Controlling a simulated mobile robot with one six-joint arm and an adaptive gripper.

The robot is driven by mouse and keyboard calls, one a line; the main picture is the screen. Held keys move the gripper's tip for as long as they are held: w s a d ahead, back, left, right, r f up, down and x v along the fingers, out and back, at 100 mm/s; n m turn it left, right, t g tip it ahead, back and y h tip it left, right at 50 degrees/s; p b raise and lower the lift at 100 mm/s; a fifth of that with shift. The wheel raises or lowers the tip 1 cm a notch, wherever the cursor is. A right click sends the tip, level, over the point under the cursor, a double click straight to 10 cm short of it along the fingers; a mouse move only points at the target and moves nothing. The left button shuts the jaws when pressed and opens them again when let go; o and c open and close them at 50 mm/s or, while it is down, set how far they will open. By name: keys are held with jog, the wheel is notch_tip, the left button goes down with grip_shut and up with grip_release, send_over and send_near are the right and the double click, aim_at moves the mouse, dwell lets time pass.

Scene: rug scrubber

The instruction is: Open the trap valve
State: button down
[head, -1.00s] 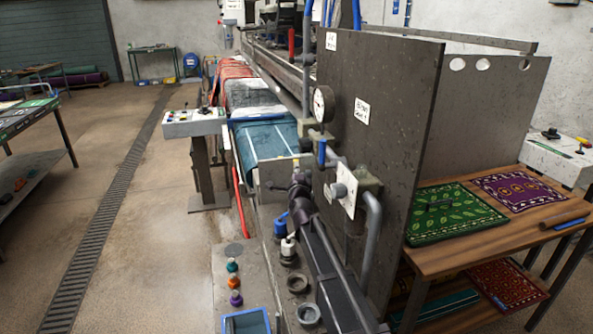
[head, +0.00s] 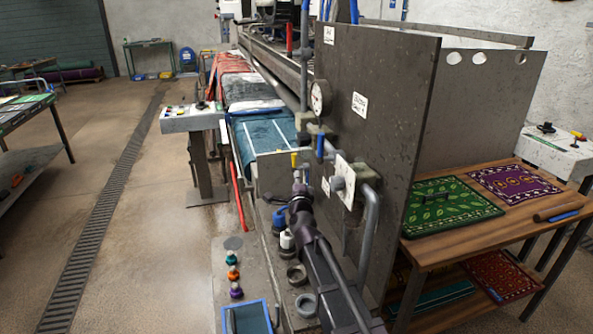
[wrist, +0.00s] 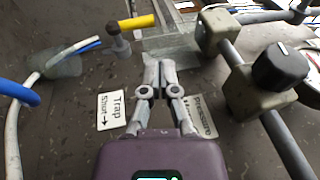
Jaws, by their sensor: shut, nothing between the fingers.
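The trap valve's yellow lever handle (wrist: 138,22) sticks out to the right from a dark grey stem (wrist: 119,42) in the upper left of the wrist view. A white label (wrist: 111,111) reading "Trap Shut" with an arrow lies below it on the dark panel. My gripper (wrist: 160,66) is shut and empty. Its fingertips are below and right of the yellow handle in that view, with a visible gap. In the head view, the yellow handle (head: 294,159) shows just above my gripper (head: 299,180). Whether the fingers are level with the handle in depth, I cannot tell.
A black knob (wrist: 280,66) on a grey pipe fitting is close on the right, beside a second label (wrist: 198,116). White and blue hoses (wrist: 40,70) run on the left.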

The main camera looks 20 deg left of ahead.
jog(key=shift+r+v, duration=0.2)
jog(key=shift+v, duration=0.8)
jog(key=shift+r+v, duration=0.2)
jog(key=shift+v, duration=0.8)
jog(key=shift+s, duration=0.1)
jog(key=b+v, duration=0.1)
jog(key=v, duration=0.8)
jog(key=shift+b, duration=0.35)
jog(key=shift+r, duration=0.1)
